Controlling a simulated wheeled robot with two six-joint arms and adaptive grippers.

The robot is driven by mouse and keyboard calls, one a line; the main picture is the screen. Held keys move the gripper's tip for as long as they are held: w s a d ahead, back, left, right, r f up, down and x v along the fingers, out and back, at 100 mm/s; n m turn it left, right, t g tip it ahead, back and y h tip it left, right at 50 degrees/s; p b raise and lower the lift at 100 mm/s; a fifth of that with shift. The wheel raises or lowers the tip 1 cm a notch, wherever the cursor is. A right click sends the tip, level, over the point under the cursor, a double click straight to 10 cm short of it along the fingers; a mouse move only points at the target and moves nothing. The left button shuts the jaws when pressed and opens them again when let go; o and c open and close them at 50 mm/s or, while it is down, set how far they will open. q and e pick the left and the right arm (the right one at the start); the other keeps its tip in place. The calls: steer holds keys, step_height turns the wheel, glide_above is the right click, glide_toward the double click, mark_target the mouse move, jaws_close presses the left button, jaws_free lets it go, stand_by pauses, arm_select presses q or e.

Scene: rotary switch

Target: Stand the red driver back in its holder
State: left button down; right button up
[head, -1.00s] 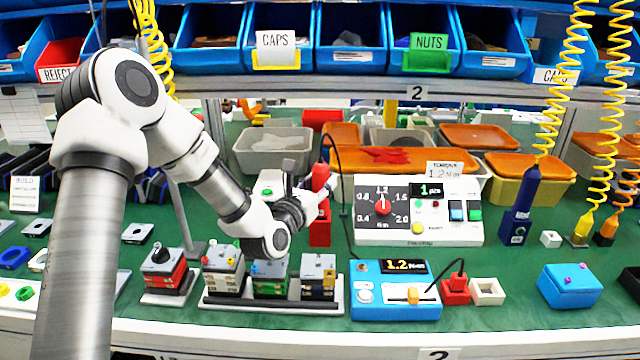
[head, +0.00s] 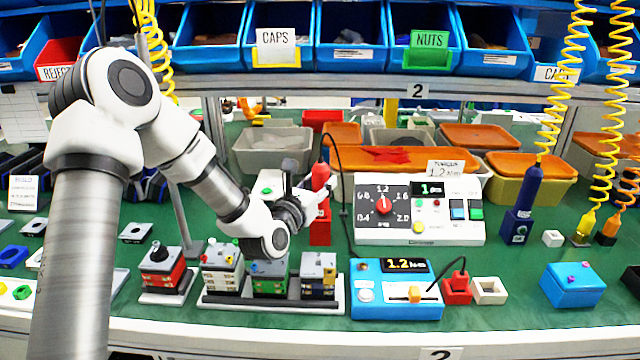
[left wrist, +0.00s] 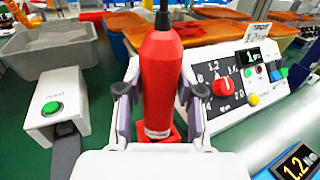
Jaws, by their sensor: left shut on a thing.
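The red driver (head: 320,178) stands about upright over its red holder (head: 320,233), with a cable from its top. The driver's lower end meets or sits in the holder; I cannot tell how deep. My left gripper (head: 318,201) is shut on the driver from the left. In the left wrist view the red driver (left wrist: 161,85) fills the space between the two fingers of my left gripper (left wrist: 160,100), and a bit of the red holder (left wrist: 172,134) shows below it. My right gripper is not in view.
A white torque panel (head: 430,232) with a red knob stands just right of the holder. A blue 1.2 Nm meter (head: 375,308) and a rack of small blocks (head: 270,303) are in front. A grey bin (head: 268,150) is behind.

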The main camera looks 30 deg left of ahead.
arm_select(q)
steer(key=shift+f+b, duration=0.2)
steer(key=shift+b, duration=0.25)
stand_by(0.4)
steer(key=c, duration=0.7)
jaws_free()
steer(key=shift+s+f, duration=0.1)
steer(key=shift+s, duration=0.05)
steer(key=s, duration=0.4)
steer(key=s+d, duration=0.1)
steer(key=s, duration=0.2)
steer(key=shift+s, duration=0.1)
